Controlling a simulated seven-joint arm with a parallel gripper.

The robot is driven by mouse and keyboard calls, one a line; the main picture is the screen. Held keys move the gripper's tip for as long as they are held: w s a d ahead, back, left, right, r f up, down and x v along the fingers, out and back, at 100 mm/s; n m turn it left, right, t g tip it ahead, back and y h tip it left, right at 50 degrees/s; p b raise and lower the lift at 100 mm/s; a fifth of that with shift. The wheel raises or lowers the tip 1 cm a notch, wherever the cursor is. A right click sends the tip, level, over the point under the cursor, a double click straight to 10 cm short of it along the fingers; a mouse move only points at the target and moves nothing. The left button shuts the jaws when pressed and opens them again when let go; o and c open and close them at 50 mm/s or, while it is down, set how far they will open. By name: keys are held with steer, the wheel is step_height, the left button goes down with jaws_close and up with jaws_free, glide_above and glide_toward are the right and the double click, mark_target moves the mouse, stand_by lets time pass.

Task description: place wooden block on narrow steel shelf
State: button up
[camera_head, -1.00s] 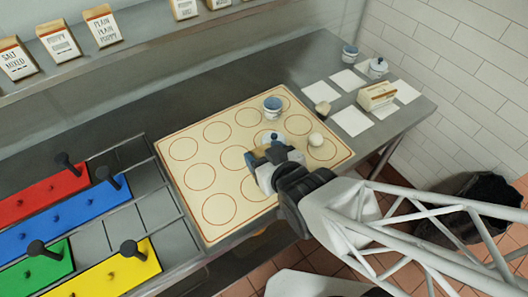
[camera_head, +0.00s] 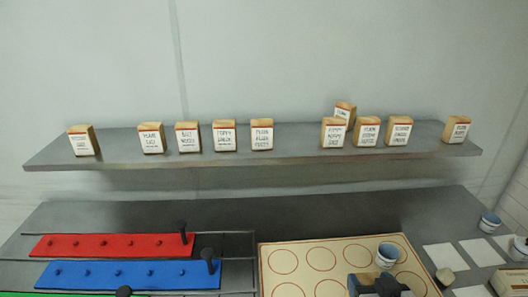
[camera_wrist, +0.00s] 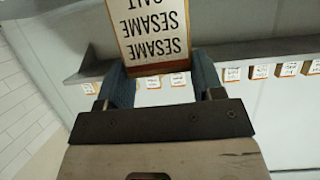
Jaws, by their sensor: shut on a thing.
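The wooden block (camera_wrist: 150,30) with a white label reading "SESAME SESAME SALT" is between the two blue fingers of my gripper (camera_wrist: 163,70) in the wrist view. The fingers are shut on it. The wrist view is upside down, and the label's writing is inverted there too. In the head view, my gripper (camera_head: 376,285) is only partly in frame at the bottom, and the held block cannot be made out. The narrow steel shelf (camera_head: 300,148) runs along the wall, above and beyond the gripper. It also shows in the wrist view (camera_wrist: 250,48).
Several labelled blocks stand on the shelf, including one (camera_head: 82,140) at the left and one (camera_head: 456,129) at the right. A tilted block (camera_head: 345,110) shows behind others. Gaps lie between some blocks. A blue-white cup (camera_head: 388,254) stands on the circle-marked board (camera_head: 268,275).

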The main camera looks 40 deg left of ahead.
steer(key=w+a+r+n+y, duration=0.1)
steer(key=w+a+r, duration=0.1)
steer(key=w+r, duration=1.25)
steer(key=w+d+r, duration=0.5)
steer(key=w+r, duration=0.6)
steer(key=w, duration=0.2)
steer(key=shift+w+r, duration=0.15)
steer(key=shift+w, duration=0.1)
steer(key=w+a, duration=0.2)
steer(key=w, duration=0.5)
steer(key=w+a+f, duration=0.1)
steer(key=w+a, duration=0.2)
steer(key=w, duration=0.5)
steer(key=shift+a+f, duration=0.3)
steer(key=shift+f, duration=1.7)
steer(key=shift+f, duration=0.2)
